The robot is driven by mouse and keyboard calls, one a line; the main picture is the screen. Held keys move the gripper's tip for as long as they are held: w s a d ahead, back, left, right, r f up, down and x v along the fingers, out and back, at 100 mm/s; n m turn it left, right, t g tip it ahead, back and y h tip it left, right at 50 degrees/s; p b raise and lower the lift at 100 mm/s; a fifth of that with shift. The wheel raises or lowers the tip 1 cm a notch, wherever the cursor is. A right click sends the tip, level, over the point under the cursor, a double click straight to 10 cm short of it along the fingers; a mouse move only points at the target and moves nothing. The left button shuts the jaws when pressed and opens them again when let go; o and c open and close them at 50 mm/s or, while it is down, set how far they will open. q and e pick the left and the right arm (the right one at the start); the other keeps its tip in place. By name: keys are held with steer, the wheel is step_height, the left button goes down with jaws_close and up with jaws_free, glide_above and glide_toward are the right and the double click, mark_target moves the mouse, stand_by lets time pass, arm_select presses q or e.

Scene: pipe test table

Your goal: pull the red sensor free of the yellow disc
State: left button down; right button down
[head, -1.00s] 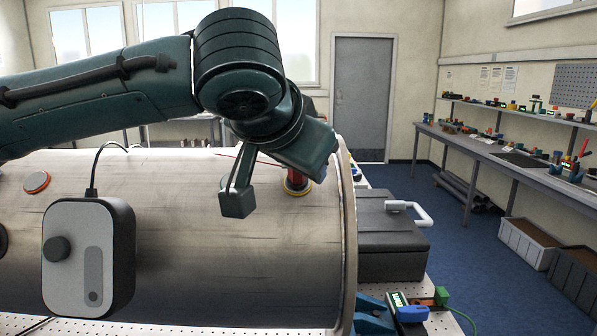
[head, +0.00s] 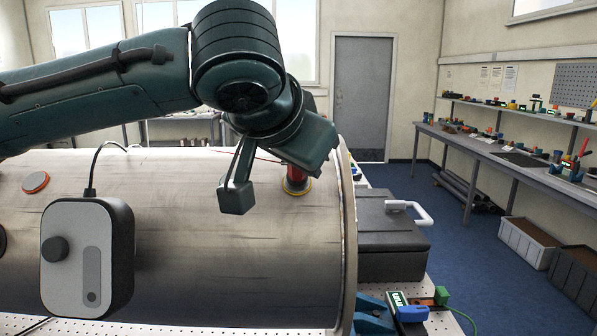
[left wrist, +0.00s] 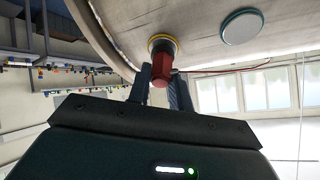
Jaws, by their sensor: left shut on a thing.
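My right gripper is not in view.
The pipe (head: 190,270) carries an orange disc (head: 36,182) at left; a blue-rimmed disc (left wrist: 242,27) is near the yellow one. A grey box with a knob (head: 88,258) and cable is in front. A black case (head: 390,240) stands beyond the pipe's right end.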

arm_select(q)
steer(key=shift+s+r, duration=0.55)
steer(key=shift+r, duration=0.15)
step_height(320, 180, up, 8)
stand_by(1.1)
